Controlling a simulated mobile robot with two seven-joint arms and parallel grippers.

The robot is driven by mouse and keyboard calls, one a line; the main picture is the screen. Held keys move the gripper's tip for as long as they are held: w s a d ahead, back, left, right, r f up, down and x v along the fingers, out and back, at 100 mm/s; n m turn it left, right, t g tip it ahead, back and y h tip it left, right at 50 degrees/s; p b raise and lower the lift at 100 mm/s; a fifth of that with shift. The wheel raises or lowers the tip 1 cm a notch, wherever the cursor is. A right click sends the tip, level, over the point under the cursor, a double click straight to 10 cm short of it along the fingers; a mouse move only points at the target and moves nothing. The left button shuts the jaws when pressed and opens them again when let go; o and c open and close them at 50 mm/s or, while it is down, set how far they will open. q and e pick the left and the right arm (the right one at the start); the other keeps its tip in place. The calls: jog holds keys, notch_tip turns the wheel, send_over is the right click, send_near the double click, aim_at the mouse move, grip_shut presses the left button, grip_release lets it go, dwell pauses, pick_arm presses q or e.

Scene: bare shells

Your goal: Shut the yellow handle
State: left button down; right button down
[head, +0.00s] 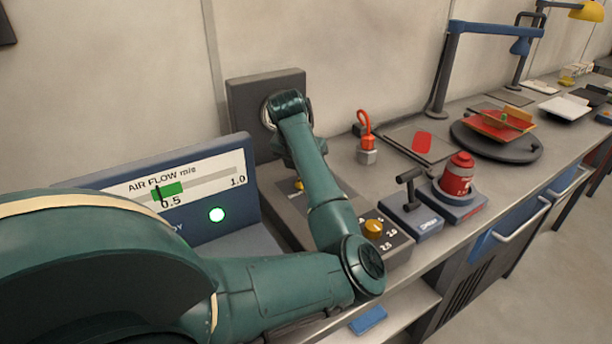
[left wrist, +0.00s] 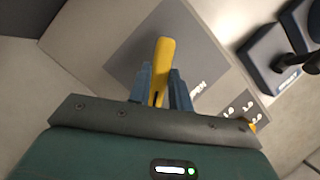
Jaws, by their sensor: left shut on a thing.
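The yellow handle (left wrist: 164,52) stands up from a grey plate (left wrist: 205,55) in the left wrist view, with lettering that seems to read OPEN beside it. My left gripper (left wrist: 161,84) has its two blue fingers on either side of the handle and is shut on it. The handle's lower part is hidden between the fingers. In the head view my arm covers most of the handle; a small yellow bit (head: 299,185) shows beside the forearm. My right gripper is in neither view.
An AIR FLOW display (head: 175,190) reads about 0.5, with a green lamp. A yellow knob (head: 373,228) sits on a numbered dial panel. A black-handled blue box (head: 415,220) and a red canister (head: 458,175) stand to its right. A red-hooked weight (head: 366,145) stands behind.

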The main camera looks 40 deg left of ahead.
pick_arm(q)
jog(key=m+h+b, duration=0.1)
jog(key=m, duration=0.1)
jog(key=shift+a+f+m+b, duration=0.1)
jog(key=shift+f+m+b, duration=0.05)
jog(key=shift+m+b, duration=0.25)
jog(key=m+h+b, duration=0.1)
jog(key=m, duration=0.1)
jog(key=shift+m+b, duration=0.3)
jog(key=shift+b, duration=0.05)
jog(key=shift+a+m+h+b, duration=0.1)
jog(key=shift+m+h+b, duration=0.2)
jog(key=shift+m, duration=0.2)
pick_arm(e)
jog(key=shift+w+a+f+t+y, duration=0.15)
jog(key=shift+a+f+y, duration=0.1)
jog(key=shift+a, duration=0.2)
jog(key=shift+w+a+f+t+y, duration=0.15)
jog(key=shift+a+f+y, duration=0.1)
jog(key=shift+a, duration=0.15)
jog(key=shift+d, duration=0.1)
pick_arm(q)
jog(key=c, duration=1.3)
grip_release()
jog(key=shift+r, duration=0.2)
jog(key=p+v, duration=0.1)
jog(key=v, duration=1.2)
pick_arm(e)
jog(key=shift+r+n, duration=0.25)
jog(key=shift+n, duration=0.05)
